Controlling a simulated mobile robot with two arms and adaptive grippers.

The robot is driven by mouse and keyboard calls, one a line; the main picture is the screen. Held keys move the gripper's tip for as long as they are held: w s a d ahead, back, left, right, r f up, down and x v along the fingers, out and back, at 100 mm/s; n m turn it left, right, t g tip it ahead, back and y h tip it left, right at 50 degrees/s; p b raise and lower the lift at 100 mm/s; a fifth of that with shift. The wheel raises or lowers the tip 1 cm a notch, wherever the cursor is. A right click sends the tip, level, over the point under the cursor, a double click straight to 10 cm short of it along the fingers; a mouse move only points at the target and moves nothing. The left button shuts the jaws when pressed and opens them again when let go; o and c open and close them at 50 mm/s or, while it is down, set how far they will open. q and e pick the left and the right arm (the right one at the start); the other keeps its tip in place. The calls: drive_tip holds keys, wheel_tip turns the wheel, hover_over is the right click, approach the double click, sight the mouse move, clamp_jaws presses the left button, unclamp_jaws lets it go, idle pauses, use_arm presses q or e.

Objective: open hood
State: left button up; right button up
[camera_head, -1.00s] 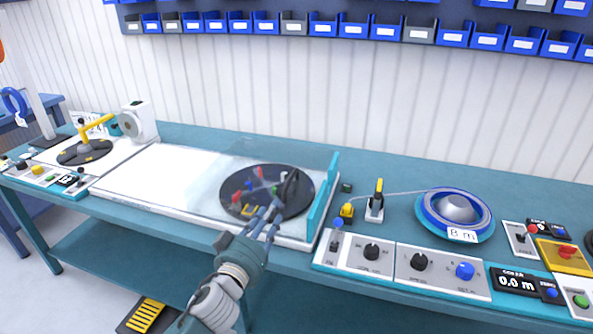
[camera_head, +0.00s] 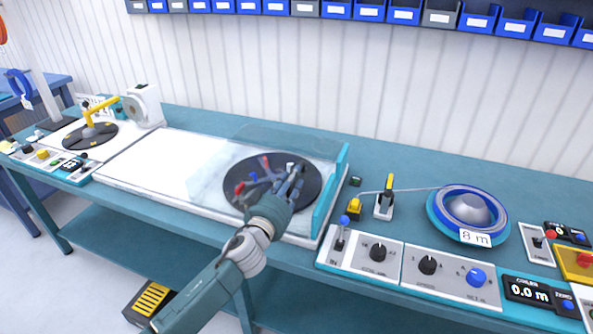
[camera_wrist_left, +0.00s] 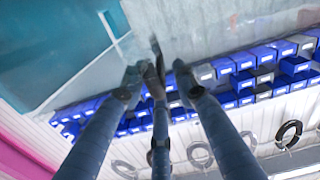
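The hood (camera_head: 285,140) is a clear, see-through cover with a teal end panel (camera_head: 330,190) at its right. It is over the right part of the white bench unit, above a dark round turntable (camera_head: 240,200) with small red and pale parts. My left gripper (camera_head: 292,174) is in front of the turntable in the head view, its fingers pointing away from me. In the left wrist view its fingers (camera_wrist_left: 156,72) are apart with nothing seen between them, close to a clear sheet (camera_wrist_left: 190,25). Whether they touch the hood I cannot tell. My right gripper is out of view.
A control panel (camera_head: 400,268) with knobs and a lever stands right of the hood. Behind it are a yellow-handled part (camera_head: 386,195) and a blue cable reel (camera_head: 467,210). A yellow-armed winder (camera_head: 93,125) is at the left. Blue bins (camera_head: 403,12) hang above.

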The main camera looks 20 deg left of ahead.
use_arm(q)
drive_tip(key=shift+w, duration=1.75)
clamp_jaws()
